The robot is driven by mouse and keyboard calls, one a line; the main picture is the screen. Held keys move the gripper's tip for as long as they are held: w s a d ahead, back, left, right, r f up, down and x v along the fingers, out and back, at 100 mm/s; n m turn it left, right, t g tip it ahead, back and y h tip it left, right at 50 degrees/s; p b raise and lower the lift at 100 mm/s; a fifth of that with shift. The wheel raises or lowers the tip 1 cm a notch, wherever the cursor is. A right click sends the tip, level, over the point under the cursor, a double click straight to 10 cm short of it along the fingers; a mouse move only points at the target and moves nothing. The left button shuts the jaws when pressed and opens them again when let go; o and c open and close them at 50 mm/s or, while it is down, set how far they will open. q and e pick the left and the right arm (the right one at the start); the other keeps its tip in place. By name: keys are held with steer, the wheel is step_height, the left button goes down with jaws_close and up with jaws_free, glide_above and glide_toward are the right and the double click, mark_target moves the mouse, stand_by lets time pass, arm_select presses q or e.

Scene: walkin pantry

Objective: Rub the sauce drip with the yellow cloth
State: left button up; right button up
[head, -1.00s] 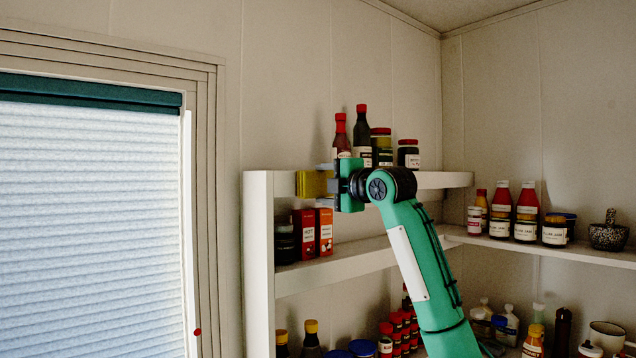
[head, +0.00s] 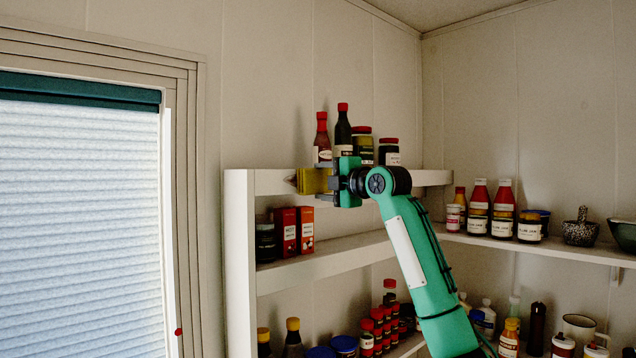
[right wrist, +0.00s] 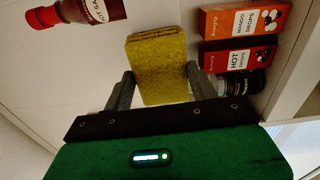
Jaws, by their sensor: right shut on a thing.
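The yellow cloth (head: 314,181) is a folded pad held in my right gripper (head: 326,180), in front of the upper shelf's front edge. In the right wrist view the cloth (right wrist: 158,62) sticks out beyond the two fingers of the right gripper (right wrist: 160,90), which are shut on it. I cannot tell whether the cloth touches the shelf edge. I cannot make out the sauce drip; the cloth and gripper may hide it. My left gripper is not in view.
The upper shelf (head: 430,178) bears a red-capped sauce bottle (head: 322,140), a dark bottle (head: 343,130) and jars just above my gripper. Candy boxes (head: 284,231) stand on the shelf below. A white upright (head: 239,270) stands to the left.

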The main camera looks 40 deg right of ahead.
steer(key=shift+d, duration=2.35)
steer(key=shift+s+a+f, duration=0.1)
steer(key=shift+s+a, duration=0.1)
steer(key=shift+a, duration=3.35)
steer(key=shift+s+a, duration=0.15)
steer(key=shift+a, duration=3.35)
steer(key=shift+s+d+f, duration=0.1)
steer(key=shift+s+d, duration=0.05)
steer(key=shift+s, duration=0.3)
steer(key=s+b, duration=0.1)
steer(key=s, duration=0.4)
steer(key=shift+d, duration=0.2)
